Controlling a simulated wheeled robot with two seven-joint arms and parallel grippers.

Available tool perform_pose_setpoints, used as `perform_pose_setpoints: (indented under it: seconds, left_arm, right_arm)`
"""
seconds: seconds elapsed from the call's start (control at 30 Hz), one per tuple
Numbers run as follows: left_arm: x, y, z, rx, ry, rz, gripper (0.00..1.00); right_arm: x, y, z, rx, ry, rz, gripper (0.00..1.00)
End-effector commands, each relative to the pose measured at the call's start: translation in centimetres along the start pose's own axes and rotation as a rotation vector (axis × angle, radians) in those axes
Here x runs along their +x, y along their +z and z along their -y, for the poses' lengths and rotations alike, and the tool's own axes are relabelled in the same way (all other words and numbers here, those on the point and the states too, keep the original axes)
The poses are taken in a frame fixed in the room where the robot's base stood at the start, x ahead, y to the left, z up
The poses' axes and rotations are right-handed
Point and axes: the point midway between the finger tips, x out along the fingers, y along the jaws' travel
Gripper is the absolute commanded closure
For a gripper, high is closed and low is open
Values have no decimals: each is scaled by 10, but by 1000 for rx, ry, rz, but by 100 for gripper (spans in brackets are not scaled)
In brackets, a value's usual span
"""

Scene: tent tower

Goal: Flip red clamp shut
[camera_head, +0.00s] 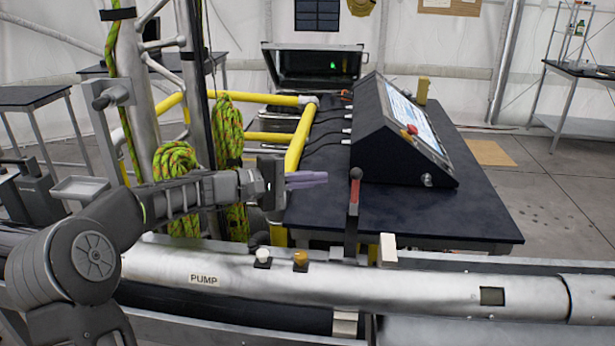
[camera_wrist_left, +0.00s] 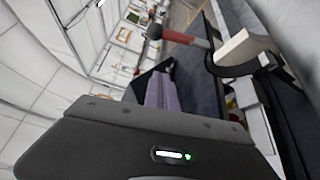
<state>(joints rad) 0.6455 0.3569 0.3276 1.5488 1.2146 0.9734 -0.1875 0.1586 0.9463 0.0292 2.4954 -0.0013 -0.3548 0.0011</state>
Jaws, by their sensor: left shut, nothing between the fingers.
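The clamp's base is partly hidden by the pipe. My right gripper is not in view.
The silver pipe (camera_head: 420,287) marked PUMP runs across the front, with a white block (camera_head: 388,248) right of the clamp. A control console (camera_head: 400,135) stands on the dark table (camera_head: 450,215) behind. Yellow rails (camera_head: 299,140) and coiled green ropes (camera_head: 229,130) crowd the left.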

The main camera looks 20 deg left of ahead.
Motion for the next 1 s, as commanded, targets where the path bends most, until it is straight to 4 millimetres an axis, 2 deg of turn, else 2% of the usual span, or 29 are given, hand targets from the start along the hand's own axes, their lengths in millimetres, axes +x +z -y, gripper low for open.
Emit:
perform_pose_setpoints:
  seconds: [0.3,0.5,0.6,1.0]
  left_arm:
    - [66,2,-3,-1,0,4,100]
    - [53,28,-2,0,-1,-1,100]
    - [51,35,-1,0,-1,-1,100]
    - [50,38,0,0,0,0,100]
  right_arm:
    - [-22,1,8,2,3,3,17]
    - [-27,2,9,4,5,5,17]
    - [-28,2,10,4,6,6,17]
    - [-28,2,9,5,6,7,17]
